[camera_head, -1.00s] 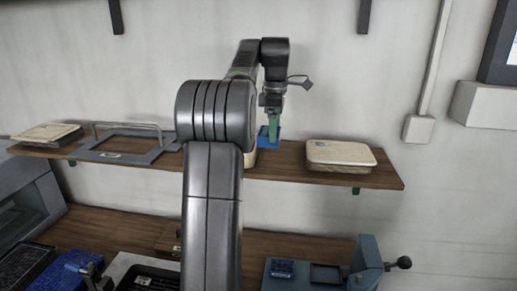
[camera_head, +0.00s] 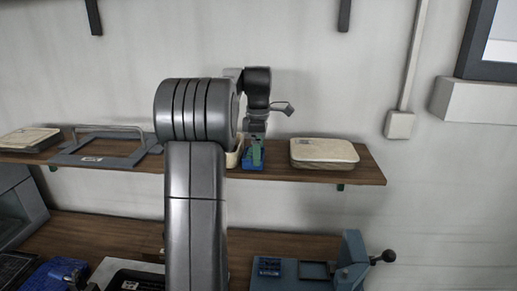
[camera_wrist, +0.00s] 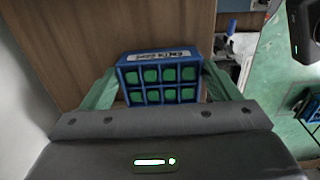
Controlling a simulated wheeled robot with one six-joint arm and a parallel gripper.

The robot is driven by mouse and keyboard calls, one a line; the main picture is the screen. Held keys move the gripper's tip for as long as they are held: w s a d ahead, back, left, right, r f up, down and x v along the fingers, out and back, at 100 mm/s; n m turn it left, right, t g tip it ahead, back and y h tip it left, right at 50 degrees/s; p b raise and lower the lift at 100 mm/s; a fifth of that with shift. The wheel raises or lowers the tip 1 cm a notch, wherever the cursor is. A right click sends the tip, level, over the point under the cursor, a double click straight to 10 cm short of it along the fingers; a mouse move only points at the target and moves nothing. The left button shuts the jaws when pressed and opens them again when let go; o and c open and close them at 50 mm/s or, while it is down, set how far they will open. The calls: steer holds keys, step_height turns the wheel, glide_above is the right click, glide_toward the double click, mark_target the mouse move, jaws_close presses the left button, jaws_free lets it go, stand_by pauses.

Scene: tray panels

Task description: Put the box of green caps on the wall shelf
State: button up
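The blue box of green caps (camera_wrist: 160,55) sits between the green fingers of my gripper (camera_wrist: 160,80) in the wrist view, with a white label on its edge and rows of green caps. Both fingers lie against its sides, so my gripper looks shut on it. In the head view the small blue box (camera_head: 252,165) is low at the wall shelf (camera_head: 340,175), between a cream container and a cream case. My gripper (camera_head: 257,152) is just above it. I cannot tell if the box's base touches the shelf.
The cream case (camera_head: 323,153) stands close on the right, and the cream container (camera_head: 234,157) is close on the left, partly hidden by my arm. A grey frame with a handle (camera_head: 100,158) lies further left. The shelf's right end is bare. A bench with fixtures (camera_head: 305,272) is below.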

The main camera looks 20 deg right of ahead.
steer(key=shift+o, duration=1.3)
steer(key=shift+r, duration=0.1)
step_height(320, 180, up, 12)
